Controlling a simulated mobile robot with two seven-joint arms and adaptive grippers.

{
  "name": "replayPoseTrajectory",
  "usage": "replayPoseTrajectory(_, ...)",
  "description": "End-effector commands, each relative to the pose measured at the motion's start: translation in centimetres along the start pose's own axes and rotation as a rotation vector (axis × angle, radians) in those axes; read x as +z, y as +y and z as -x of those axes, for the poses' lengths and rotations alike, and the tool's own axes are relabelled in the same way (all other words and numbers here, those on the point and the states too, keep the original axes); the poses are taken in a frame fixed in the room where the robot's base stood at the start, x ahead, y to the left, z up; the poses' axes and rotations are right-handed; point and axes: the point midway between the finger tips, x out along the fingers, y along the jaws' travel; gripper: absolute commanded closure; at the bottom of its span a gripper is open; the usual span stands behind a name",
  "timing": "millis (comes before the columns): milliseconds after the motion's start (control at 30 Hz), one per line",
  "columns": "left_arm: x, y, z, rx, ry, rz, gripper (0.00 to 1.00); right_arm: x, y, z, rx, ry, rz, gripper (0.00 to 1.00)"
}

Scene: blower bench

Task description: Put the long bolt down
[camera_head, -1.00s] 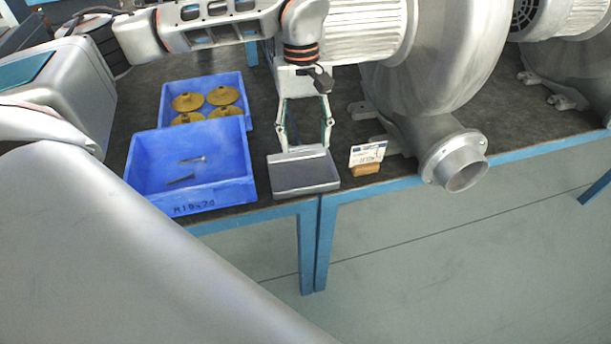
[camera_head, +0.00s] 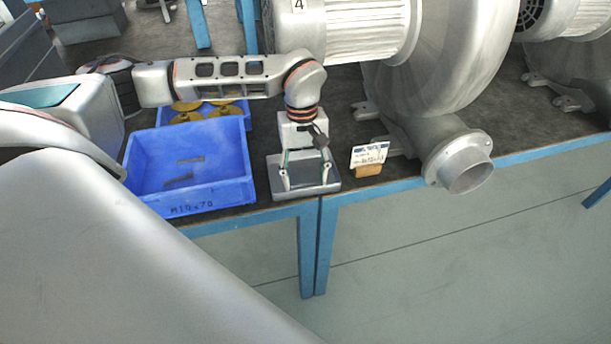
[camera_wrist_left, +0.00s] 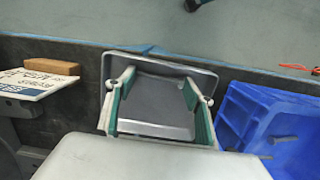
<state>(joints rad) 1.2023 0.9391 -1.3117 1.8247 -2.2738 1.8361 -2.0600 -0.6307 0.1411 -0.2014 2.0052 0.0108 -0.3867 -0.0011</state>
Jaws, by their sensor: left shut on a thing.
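My left gripper (camera_head: 308,183) is low over a small grey tray (camera_head: 275,177) at the bench's front edge. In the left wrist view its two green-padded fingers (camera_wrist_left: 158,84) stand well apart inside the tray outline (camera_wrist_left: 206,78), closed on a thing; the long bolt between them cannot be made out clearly. Whether it touches the tray floor cannot be told. A blue bin (camera_head: 240,170) marked M10x70, left of the tray, holds two dark bolts (camera_head: 180,180); it also shows in the left wrist view (camera_wrist_left: 235,115). My right gripper is not in view.
A label card (camera_head: 369,155) on a wooden block (camera_head: 368,171) stands just right of the tray. A large grey blower (camera_head: 440,70) stands behind it. Another blue bin with brass-coloured discs (camera_head: 187,106) is partly hidden behind my left arm.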

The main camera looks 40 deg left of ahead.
Motion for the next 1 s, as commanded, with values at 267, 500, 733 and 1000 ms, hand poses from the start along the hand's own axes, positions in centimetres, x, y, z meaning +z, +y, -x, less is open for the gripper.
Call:
replayPoseTrajectory(267,-0.1,0.0,-0.2,0.001,0.001,-0.001,0.69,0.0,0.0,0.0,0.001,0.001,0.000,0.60)
replayPoseTrajectory(500,0.0,0.0,-0.2,0.001,0.001,-0.001,0.31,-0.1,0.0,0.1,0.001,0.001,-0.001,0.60)
replayPoseTrajectory(733,0.0,0.0,0.1,0.001,0.001,0.000,0.31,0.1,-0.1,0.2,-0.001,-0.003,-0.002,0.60)
replayPoseTrajectory(1000,-0.1,0.1,4.3,0.006,0.006,-0.001,0.31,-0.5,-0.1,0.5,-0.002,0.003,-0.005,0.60)
